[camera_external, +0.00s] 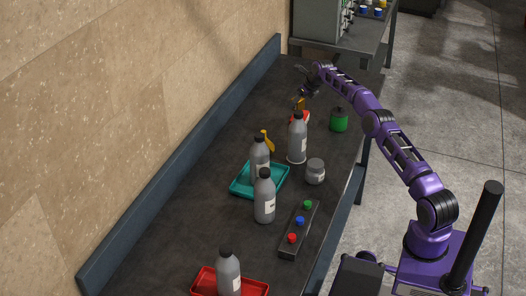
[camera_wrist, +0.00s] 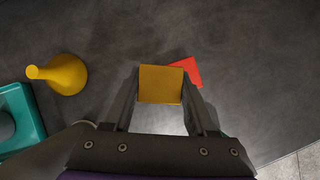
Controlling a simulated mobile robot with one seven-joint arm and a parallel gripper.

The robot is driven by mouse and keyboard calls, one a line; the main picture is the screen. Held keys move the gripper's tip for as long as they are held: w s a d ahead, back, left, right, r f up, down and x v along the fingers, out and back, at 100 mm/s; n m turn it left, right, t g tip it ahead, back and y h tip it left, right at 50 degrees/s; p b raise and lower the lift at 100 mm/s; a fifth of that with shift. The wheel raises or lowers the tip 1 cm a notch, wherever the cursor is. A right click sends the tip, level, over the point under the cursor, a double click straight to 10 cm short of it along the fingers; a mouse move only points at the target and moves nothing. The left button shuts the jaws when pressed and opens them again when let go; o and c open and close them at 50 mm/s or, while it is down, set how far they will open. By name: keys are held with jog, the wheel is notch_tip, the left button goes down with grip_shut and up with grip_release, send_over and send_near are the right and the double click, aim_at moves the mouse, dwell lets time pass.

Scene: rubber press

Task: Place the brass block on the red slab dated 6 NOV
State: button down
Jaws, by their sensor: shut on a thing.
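The brass block (camera_external: 300,103) is held up between the fingers of my gripper (camera_external: 304,93), toward the far end of the bench. In the wrist view my gripper (camera_wrist: 160,98) is shut on the brass block (camera_wrist: 160,84), one finger on each side. A red slab (camera_external: 305,118) lies on the bench below the block, partly hidden by a grey bottle. In the wrist view the red slab (camera_wrist: 190,71) shows behind the block, to its upper right; the block covers part of it. I cannot read any date on the slab.
A grey bottle (camera_external: 297,142) stands close in front of the slab, and a green canister (camera_external: 339,121) to its right. A yellow funnel (camera_external: 267,141), teal tray (camera_external: 246,189), grey jar (camera_external: 315,172), button box (camera_external: 285,246) and red tray (camera_external: 258,288) are nearer.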

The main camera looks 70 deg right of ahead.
aim_at(302, 106)
jog(key=shift+f, duration=2.3)
jog(key=shift+f, duration=0.2)
jog(key=shift+c, duration=1)
grip_release()
jog(key=shift+s+r, duration=0.25)
jog(key=shift+r, duration=0.35)
jog(key=b+v, duration=0.1)
jog(key=v, duration=1)
jog(key=shift+a, duration=0.2)
